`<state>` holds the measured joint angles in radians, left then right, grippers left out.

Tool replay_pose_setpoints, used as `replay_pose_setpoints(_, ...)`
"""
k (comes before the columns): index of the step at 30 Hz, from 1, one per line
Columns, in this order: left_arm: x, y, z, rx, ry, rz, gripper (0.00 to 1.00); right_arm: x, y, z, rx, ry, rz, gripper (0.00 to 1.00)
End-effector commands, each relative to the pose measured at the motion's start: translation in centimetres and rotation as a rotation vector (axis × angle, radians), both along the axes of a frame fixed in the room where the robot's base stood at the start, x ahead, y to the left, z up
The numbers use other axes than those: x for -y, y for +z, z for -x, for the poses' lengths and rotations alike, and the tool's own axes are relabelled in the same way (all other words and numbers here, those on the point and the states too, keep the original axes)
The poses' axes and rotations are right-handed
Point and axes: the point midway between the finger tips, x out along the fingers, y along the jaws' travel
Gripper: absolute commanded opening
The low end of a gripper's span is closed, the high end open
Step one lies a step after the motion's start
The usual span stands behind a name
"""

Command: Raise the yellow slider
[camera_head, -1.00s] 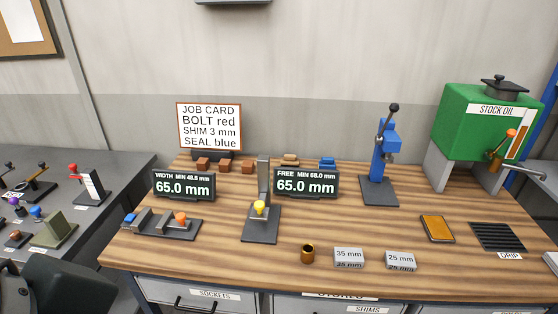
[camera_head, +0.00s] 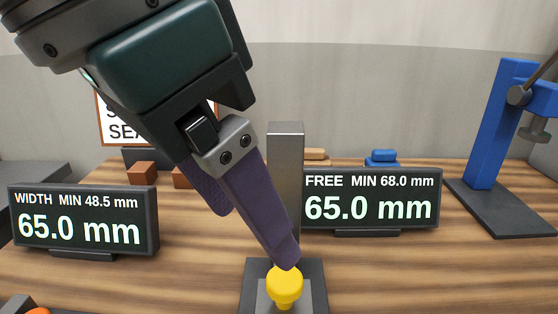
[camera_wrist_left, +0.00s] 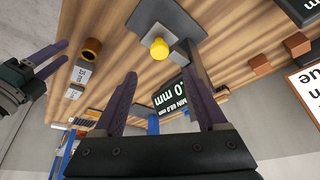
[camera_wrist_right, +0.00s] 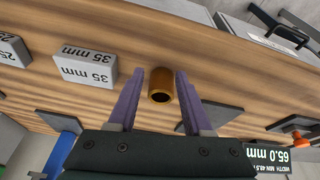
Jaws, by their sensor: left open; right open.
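The yellow slider knob (camera_head: 285,284) sits low in front of a grey upright post (camera_head: 286,150) on a dark base. It also shows in the left wrist view (camera_wrist_left: 159,48), just beyond and between the fingertips. My left gripper (camera_head: 258,238) is open, angled down from the upper left. One fingertip overlaps the knob's top edge; whether it touches I cannot tell. The display (camera_head: 370,200) beside the post reads FREE MIN 68.0 mm, 65.0 mm. My right gripper (camera_wrist_right: 160,74) is open over the table, with a bronze cup (camera_wrist_right: 161,85) showing between its fingers.
A second display (camera_head: 82,222) at the left reads WIDTH 65.0 mm. A blue press (camera_head: 490,125) stands at the right. Brown blocks (camera_head: 142,173) and a partly hidden job card (camera_head: 125,130) are behind. Grey 35 mm block (camera_wrist_right: 88,70) lies near the cup.

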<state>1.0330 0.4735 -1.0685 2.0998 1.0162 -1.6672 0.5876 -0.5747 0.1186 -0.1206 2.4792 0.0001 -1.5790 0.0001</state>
Motion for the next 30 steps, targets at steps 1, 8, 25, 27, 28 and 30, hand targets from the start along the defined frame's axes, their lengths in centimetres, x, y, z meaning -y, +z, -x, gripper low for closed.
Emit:
replay_pose_setpoints(1,-0.1,-0.5,-0.1,0.000,0.002,-0.005,0.74,0.0,-0.5,0.0,-0.001,0.000,0.000,0.50)
replay_pose_setpoints(8,0.7,-3.1,-0.8,-0.005,0.003,-0.008,0.74,0.0,-0.8,0.4,-0.010,0.000,0.001,0.50)
replay_pose_setpoints(25,2.6,-9.3,-2.8,0.001,0.001,-0.006,0.74,0.0,-1.6,0.3,-0.008,0.000,0.001,0.50)
replay_pose_setpoints(27,2.6,-9.3,-2.8,0.001,0.001,-0.006,0.74,0.1,-1.6,0.3,-0.007,0.001,0.001,0.50)
replay_pose_setpoints(28,2.6,-9.3,-2.8,0.001,0.001,-0.006,0.74,0.1,-1.5,0.3,-0.007,0.001,0.001,0.50)
replay_pose_setpoints(30,2.6,-9.2,-2.8,0.001,0.001,-0.005,0.74,0.1,-1.5,0.2,-0.006,0.000,0.002,0.50)
